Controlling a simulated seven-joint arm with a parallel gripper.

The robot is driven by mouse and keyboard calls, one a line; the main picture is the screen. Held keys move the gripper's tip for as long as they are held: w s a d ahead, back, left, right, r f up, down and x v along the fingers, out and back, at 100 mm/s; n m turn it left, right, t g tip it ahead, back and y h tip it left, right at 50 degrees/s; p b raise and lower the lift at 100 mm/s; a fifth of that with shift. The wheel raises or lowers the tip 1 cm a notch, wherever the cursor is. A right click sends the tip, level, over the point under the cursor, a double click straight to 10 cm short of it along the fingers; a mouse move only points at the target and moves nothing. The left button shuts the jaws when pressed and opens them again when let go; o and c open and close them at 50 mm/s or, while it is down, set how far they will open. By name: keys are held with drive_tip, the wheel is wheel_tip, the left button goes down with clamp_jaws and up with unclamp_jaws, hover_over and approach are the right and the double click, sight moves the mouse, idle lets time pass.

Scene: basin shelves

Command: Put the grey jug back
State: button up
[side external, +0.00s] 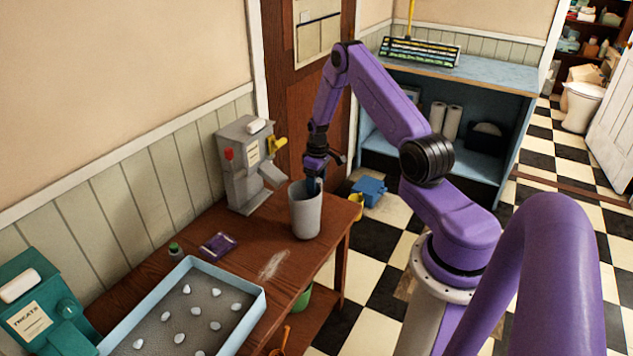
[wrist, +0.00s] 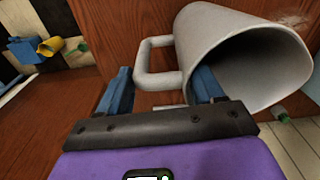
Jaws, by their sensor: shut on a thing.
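The grey jug (side external: 306,214) is upright at the far right end of the brown wooden table (side external: 262,262). I cannot tell whether its base touches the tabletop. In the wrist view the jug (wrist: 232,40) shows its open mouth at the right, with its loop handle (wrist: 146,62) to the left. My gripper (side external: 316,182) is at the jug's top from above. In the wrist view its blue fingers (wrist: 163,78) lie on either side of the handle's upper part, the right one against the jug's rim. My gripper is shut on the jug; the exact contact is partly hidden.
A grey dispenser (side external: 246,165) stands behind the jug to the left. A light-blue tray (side external: 252,312) with several white pebbles, a purple packet (side external: 217,246) and a teal treats box (side external: 40,305) are on the table. A white smear marks the clear tabletop before the jug.

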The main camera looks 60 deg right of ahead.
drive_tip(key=shift+f, duration=0.55)
drive_tip(key=o, duration=1.8)
drive_tip(key=shift+c, duration=0.2)
